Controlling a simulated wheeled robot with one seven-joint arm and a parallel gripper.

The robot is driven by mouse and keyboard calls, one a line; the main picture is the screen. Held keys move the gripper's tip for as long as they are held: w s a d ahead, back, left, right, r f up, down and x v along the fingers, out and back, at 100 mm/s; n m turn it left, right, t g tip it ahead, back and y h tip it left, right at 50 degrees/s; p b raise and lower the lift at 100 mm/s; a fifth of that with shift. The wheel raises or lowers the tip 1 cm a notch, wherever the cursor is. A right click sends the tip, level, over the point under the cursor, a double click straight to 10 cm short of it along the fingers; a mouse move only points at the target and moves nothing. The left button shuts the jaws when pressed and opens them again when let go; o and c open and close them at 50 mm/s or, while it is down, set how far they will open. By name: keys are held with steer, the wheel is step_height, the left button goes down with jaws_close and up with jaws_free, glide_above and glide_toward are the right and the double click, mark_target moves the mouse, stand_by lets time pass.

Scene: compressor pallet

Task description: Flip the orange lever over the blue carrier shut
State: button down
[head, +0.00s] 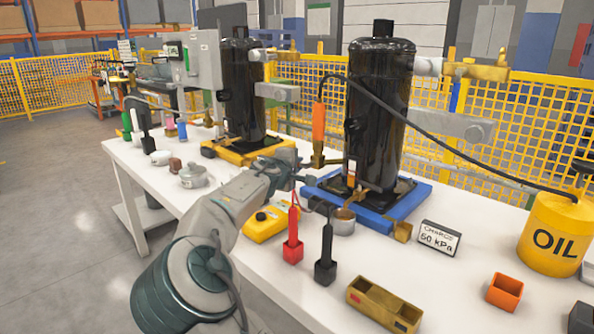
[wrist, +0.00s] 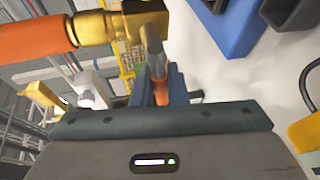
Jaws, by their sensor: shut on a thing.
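The orange lever (wrist: 160,92) shows in the wrist view as an orange grip on a grey metal stem. The stem runs up to a brass fitting (wrist: 135,22), which joins a thick orange handle (wrist: 32,38). My gripper (wrist: 161,84) is shut on the lever's orange part, one finger on each side. In the head view my gripper (head: 302,172) is at the left edge of the blue carrier (head: 380,219), beside the brass fitting (head: 318,158) below the upright orange handle (head: 319,122). The lever is hidden there. A black compressor (head: 378,115) stands on the carrier.
A yellow control box (head: 264,224), red tool (head: 293,240) and black tool (head: 326,258) stand in front of my gripper. A black hose (head: 440,145) arches to the yellow oil can (head: 556,236). A second compressor (head: 241,90) stands behind on a yellow carrier (head: 228,154).

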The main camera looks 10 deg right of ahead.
steer(key=c, duration=1.4)
jaws_free()
steer(key=shift+c, duration=0.2)
steer(key=p+v, duration=0.2)
steer(key=v, duration=1.1)
steer(key=shift+s+a, duration=0.25)
steer(key=shift+s, duration=0.05)
steer(key=shift+r, duration=0.1)
steer(key=shift+c, duration=0.3)
